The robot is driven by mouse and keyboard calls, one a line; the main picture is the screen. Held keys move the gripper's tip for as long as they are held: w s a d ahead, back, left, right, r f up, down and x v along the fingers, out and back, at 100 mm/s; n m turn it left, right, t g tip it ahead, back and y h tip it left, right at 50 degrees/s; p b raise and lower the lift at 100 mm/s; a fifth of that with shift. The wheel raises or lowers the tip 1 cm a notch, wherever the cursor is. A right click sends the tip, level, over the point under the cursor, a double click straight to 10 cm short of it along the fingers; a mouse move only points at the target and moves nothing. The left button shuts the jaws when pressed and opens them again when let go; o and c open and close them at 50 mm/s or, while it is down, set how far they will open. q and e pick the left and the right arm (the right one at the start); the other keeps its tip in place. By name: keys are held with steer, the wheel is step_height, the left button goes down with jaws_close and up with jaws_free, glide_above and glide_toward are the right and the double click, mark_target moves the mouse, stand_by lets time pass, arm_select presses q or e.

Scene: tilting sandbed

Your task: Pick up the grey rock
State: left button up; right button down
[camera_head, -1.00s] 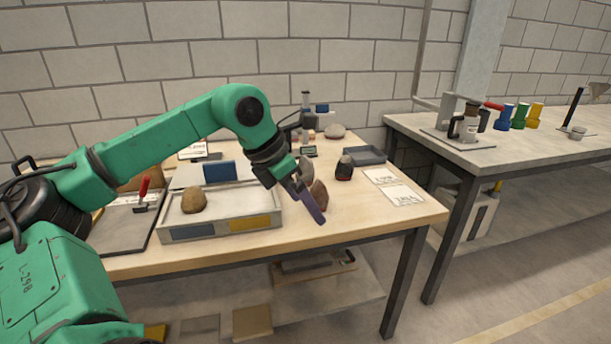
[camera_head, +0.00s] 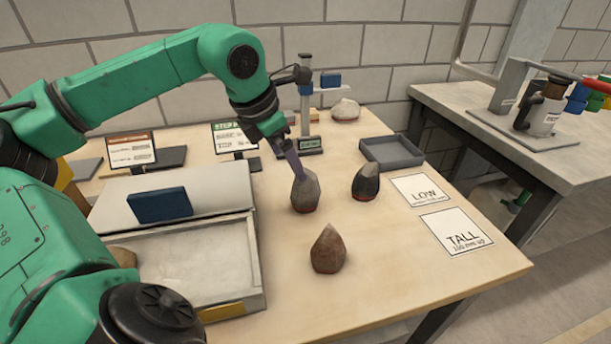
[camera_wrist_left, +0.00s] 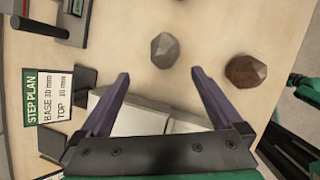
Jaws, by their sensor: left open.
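The grey rock (camera_head: 305,194) stands upright on the wooden table, with a thin red band at its base. It also shows in the left wrist view (camera_wrist_left: 164,50), just beyond the gap between my fingertips. My left gripper (camera_head: 296,167) is open, its purple fingers angled down at the grey rock's top in the head view. In the left wrist view the open left gripper (camera_wrist_left: 161,73) has nothing between its fingers. One finger overlaps the rock's top in the head view; I cannot tell whether they touch. My right gripper is not in view.
A brown rock (camera_head: 328,251) stands in front of the grey one, a dark rock (camera_head: 366,184) to its right. The sandbed tray (camera_head: 257,262) is at left. A grey tray (camera_head: 391,153), LOW card (camera_head: 423,189) and TALL card (camera_head: 456,233) lie right. A pale rock (camera_head: 345,110) is behind.

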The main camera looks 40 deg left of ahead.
mark_target(305, 194)
arm_select(q)
steer(key=f, duration=0.1)
steer(key=w+f, duration=0.1)
steer(key=f, duration=0.1)
steer(key=d+f, duration=0.1)
steer(key=f, duration=0.1)
steer(key=shift+w+d+f, duration=0.1)
steer(key=shift+w, duration=0.05)
steer(key=p+x, duration=0.1)
steer(key=x, duration=0.6)
steer(key=shift+w+f, duration=0.15)
steer(key=shift+w, duration=0.05)
steer(key=shift+w+f, duration=0.2)
steer(key=shift+f, duration=0.1)
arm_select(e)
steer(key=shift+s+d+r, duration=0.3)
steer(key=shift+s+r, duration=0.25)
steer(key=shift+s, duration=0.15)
arm_select(q)
jaws_close()
steer(key=shift+r, duration=0.1)
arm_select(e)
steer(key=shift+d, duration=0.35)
